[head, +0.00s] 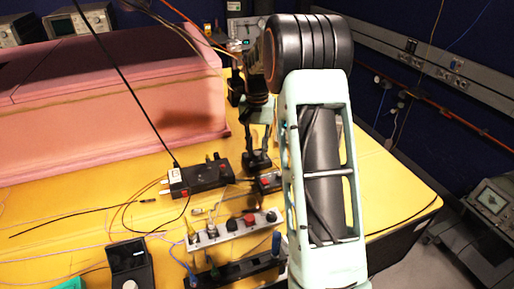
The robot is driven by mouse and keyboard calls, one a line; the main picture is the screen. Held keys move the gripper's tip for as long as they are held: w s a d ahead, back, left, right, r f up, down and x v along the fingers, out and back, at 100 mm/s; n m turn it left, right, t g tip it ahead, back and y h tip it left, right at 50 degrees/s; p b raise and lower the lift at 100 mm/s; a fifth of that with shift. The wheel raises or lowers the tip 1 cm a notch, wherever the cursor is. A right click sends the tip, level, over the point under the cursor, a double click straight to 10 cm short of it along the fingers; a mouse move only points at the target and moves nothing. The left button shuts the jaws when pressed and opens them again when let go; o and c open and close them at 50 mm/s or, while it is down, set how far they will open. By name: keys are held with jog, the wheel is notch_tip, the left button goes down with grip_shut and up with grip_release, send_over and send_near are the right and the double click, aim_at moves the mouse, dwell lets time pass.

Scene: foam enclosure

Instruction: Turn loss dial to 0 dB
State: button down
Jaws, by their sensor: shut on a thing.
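My gripper (257,162) points down at the yellow table, just right of a flat black box. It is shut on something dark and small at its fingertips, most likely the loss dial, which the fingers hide. A small dark device (268,183) with a reddish spot sits just below and right of the fingertips. The dial's marks, including 0 dB, are too small or covered to read. My pale green arm comes down along the right of the gripper.
A flat black box (200,178) with a red button and a grey power strip (232,230) with plugs lie nearby. A black handheld device (130,262) sits front left. Pink foam (110,105) fills the back left. Loose cables cross the yellow table (60,210).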

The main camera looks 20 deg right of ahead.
aim_at(257, 152)
jog(key=shift+r+n, duration=0.1)
jog(key=shift+n, duration=0.5)
jog(key=c, duration=1.7)
grip_release()
jog(key=shift+c, duration=0.2)
notch_tip(257, 152, up, 12)
jog(key=shift+d, duration=0.1)
